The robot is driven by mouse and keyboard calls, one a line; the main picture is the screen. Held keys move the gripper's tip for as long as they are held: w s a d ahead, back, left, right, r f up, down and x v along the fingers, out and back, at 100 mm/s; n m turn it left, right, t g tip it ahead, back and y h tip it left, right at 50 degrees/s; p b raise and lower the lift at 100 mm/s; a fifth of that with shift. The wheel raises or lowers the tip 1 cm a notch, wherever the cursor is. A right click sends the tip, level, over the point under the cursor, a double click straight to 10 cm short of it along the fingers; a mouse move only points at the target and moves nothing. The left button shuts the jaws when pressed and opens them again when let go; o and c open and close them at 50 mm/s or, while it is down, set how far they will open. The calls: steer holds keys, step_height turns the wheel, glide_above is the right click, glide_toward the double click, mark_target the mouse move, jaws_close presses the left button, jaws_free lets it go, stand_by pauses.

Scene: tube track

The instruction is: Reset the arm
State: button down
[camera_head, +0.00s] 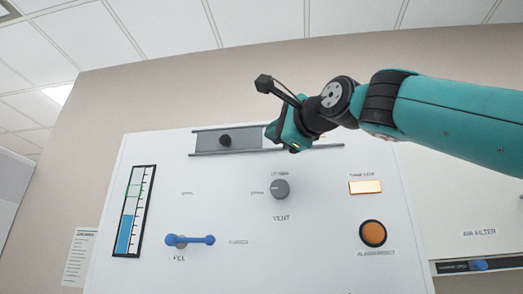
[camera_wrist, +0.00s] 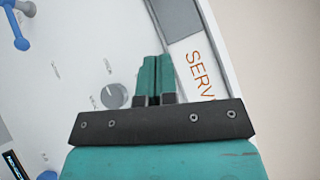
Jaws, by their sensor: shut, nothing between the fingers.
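My teal arm reaches in from the right in the head view. The fingers point over the panel beside a strip with orange letters "SERV" (camera_wrist: 198,75). I cannot tell whether the fingers touch the panel. Part of the track is hidden behind my gripper.
The track (camera_head: 210,152) bears a black knob (camera_head: 225,141). Below are a grey vent knob (camera_head: 280,189), a blue fill handle (camera_head: 190,240), a level gauge (camera_head: 134,212), an orange lit lamp (camera_head: 365,187) and an orange round button (camera_head: 373,233). An air filter unit (camera_head: 480,262) stands at right.

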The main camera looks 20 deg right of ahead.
steer(key=shift+v, duration=0.75)
steer(key=shift+f, duration=0.1)
steer(key=a+f+n+g+b, duration=0.2)
steer(key=f+n+g, duration=0.35)
steer(key=f, duration=1.25)
steer(key=a+f+n+g+b, duration=0.25)
steer(key=f+n+g, duration=0.35)
steer(key=f, duration=1.3)
steer(key=s+f+n+g+h, duration=0.1)
steer(key=s+f+n+g, duration=0.3)
steer(key=s+f, duration=0.6)
steer(key=s+d+f+n+g+h+b, duration=0.1)
steer(key=s+f+n+g, duration=0.2)
steer(key=s+f+n, duration=0.5)
step_height(320, 180, down, 8)
steer(key=shift+s+d+f+g+b, duration=0.15)
steer(key=shift+s+d+g+b, duration=0.2)
steer(key=shift+s, duration=0.9)
